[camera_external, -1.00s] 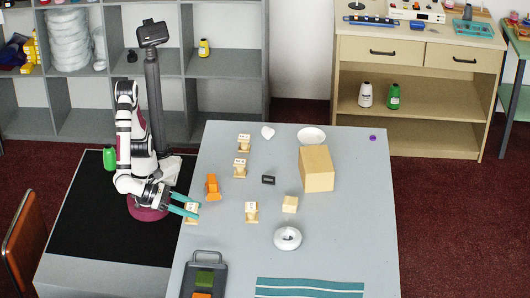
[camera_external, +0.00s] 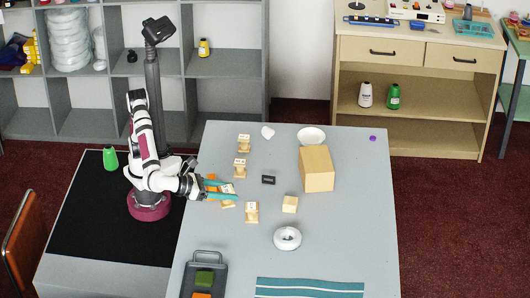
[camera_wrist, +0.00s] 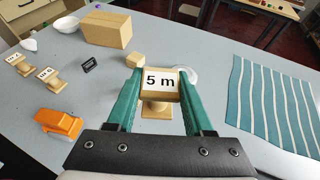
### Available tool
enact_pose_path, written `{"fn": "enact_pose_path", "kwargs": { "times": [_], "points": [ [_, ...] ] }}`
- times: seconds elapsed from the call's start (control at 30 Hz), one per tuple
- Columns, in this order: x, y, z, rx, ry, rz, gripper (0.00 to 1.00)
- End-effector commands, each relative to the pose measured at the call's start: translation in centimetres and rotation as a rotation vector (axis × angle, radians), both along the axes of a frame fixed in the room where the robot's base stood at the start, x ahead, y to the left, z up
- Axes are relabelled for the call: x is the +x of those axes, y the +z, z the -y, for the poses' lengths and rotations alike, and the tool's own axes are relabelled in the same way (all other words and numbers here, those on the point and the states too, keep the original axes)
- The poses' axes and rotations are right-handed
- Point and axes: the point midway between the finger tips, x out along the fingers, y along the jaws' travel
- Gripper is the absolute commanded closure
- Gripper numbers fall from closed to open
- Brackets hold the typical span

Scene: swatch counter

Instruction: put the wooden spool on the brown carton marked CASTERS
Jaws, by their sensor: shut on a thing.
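The spool also shows between the fingers in the external view (camera_external: 228,188). A large tan-brown carton (camera_external: 317,168) stands on the table to the right of my gripper, and at the upper left in the wrist view (camera_wrist: 106,29). I can read no marking on it.
Nearby are an orange object (camera_wrist: 59,123), a small black card (camera_external: 268,180), a white ring (camera_external: 287,238), a bowl (camera_external: 311,135) and a teal cloth (camera_external: 309,288).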

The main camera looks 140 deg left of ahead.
Motion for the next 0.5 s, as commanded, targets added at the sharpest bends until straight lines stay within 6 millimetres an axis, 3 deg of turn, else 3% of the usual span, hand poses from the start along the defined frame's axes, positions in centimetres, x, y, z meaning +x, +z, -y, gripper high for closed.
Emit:
{"fn": "enact_pose_path", "kwargs": {
  "times": [0.03,0.13,0.3,0.4,0.5],
  "points": [
    [1.0,0.5,-3.2,-0.002,0.059,0.003,1.0],
    [2.5,1.8,-10.3,-0.001,0.166,0.003,1.0],
    [2.1,3.8,-21.3,-0.002,0.317,0.001,1.0],
    [1.2,4.7,-25.6,0.0,0.375,0.002,1.0],
    [0.4,5.2,-28.2,-0.001,0.409,0.001,1.0]
  ]
}}
